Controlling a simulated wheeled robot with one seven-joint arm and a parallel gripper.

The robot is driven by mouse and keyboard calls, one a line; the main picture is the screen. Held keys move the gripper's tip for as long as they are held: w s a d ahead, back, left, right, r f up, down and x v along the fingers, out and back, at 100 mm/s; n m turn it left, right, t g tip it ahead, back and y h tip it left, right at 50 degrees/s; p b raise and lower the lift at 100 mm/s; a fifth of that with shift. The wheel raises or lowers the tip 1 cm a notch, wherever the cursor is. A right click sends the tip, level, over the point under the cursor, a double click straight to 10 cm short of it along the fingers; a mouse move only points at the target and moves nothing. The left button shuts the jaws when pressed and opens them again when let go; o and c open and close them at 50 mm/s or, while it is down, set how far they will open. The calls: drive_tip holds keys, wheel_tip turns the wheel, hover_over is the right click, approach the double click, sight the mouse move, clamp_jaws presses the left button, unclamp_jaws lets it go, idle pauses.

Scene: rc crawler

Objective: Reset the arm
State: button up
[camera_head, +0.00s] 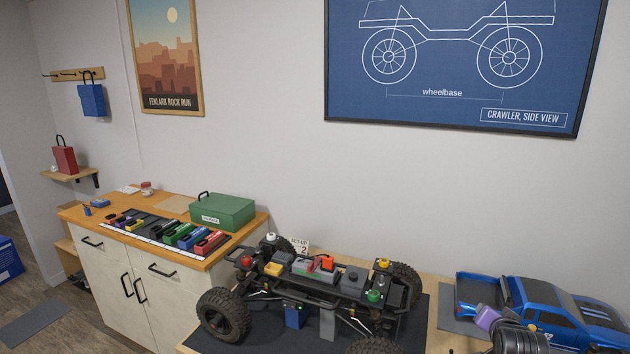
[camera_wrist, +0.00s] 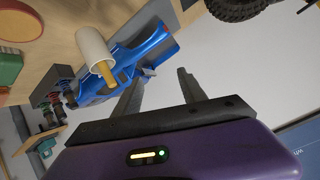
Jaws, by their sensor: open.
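My gripper (camera_wrist: 161,77) shows in the wrist view with its two grey fingers spread apart and nothing between them. Its purple housing fills the bottom of that view. In the head view, purple and black parts that look like my arm are at the lower right, in front of the blue truck body (camera_head: 545,318). The blue body also shows in the wrist view (camera_wrist: 125,68), beyond the fingers. The crawler chassis (camera_head: 325,283) stands on a dark mat on the workbench, apart from my arm in the head view.
A white cylinder (camera_wrist: 95,48) shows near the blue body in the wrist view. A cabinet (camera_head: 110,278) at the left carries a green box (camera_head: 222,213) and several coloured blocks. The wall bears a blueprint poster (camera_head: 460,105). The space above the bench looks clear.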

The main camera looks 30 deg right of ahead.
drive_tip(key=s+a+r+n+t+y+b, duration=0.1)
drive_tip(key=s+a+n+t, duration=0.25)
drive_tip(key=a, duration=0.65)
drive_tip(key=s+a+n+t+y, duration=0.1)
drive_tip(key=s+a+n+t, duration=0.2)
drive_tip(key=a, duration=0.7)
drive_tip(key=s+a+r+n+t+y+b, duration=0.1)
drive_tip(key=s+a+n+t, duration=0.15)
drive_tip(key=a+n, duration=0.45)
drive_tip(key=s+a+n+g+y+b, duration=0.1)
drive_tip(key=s+a+y, duration=0.5)
drive_tip(key=s+a, duration=1.4)
drive_tip(key=shift+s+a+g+b, duration=0.15)
drive_tip(key=shift+s+g+b, duration=0.15)
drive_tip(key=shift+s+b, duration=0.15)
drive_tip(key=shift+w+n, duration=0.1)
drive_tip(key=shift+n, duration=0.15)
